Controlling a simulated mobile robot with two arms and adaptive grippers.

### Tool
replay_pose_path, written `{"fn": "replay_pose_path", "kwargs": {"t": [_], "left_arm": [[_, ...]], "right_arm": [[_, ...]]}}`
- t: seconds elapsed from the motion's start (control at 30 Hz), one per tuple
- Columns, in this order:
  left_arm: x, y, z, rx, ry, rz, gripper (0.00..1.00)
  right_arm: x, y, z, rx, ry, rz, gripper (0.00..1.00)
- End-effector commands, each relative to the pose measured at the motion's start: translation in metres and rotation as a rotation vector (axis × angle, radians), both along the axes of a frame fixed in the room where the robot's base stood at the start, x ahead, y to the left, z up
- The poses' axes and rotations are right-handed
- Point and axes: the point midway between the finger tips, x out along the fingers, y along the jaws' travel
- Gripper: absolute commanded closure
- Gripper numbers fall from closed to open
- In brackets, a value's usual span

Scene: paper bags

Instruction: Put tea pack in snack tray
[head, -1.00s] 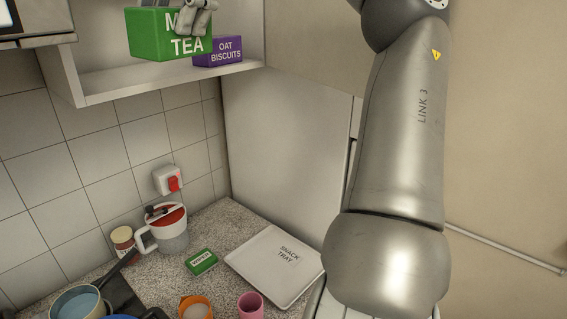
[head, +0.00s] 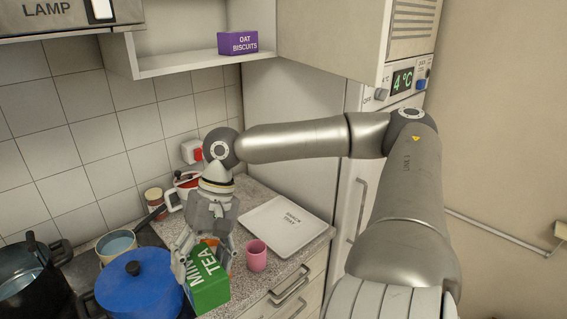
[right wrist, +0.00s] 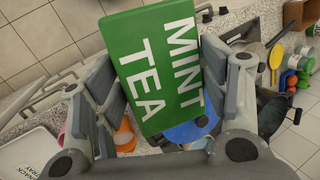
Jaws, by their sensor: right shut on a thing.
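The green mint tea box (head: 208,285) hangs tilted in my right gripper (head: 203,258), above the counter's front edge beside the blue pot. In the right wrist view the box (right wrist: 158,65) sits between the two fingers, its lettered face toward the camera. The white snack tray (head: 266,227) lies flat on the counter, right of and behind the box, with nothing on it. Part of the tray also shows at the left edge of the right wrist view (right wrist: 22,158). My left gripper is not in view.
A pink cup (head: 257,257) stands between the box and the tray. The blue lidded pot (head: 138,287) and a dark pot (head: 28,275) stand at left. A purple oat biscuits box (head: 238,43) is on the shelf. An orange cup is mostly hidden behind my gripper.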

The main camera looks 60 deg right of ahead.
Motion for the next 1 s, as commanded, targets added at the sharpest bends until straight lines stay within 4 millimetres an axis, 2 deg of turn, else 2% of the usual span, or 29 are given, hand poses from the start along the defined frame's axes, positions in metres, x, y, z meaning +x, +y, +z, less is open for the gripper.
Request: {"fn": "replay_pose_path", "kwargs": {"t": [0.03,0.13,0.4,0.8,1.0], "left_arm": [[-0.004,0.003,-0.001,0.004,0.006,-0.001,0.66],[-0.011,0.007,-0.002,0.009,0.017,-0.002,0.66],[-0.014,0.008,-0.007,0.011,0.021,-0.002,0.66],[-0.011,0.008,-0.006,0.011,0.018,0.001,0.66],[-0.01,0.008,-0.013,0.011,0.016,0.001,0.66]], "right_arm": [[-0.01,0.004,-0.015,0.005,0.0,0.033,0.7],[-0.023,0.007,-0.036,0.001,-0.001,0.076,0.7],[-0.037,0.012,-0.066,-0.007,0.004,0.118,0.7],[-0.036,0.013,-0.066,-0.006,-0.002,0.119,0.7],[-0.04,0.024,-0.086,-0.006,0.001,0.144,0.7]]}}
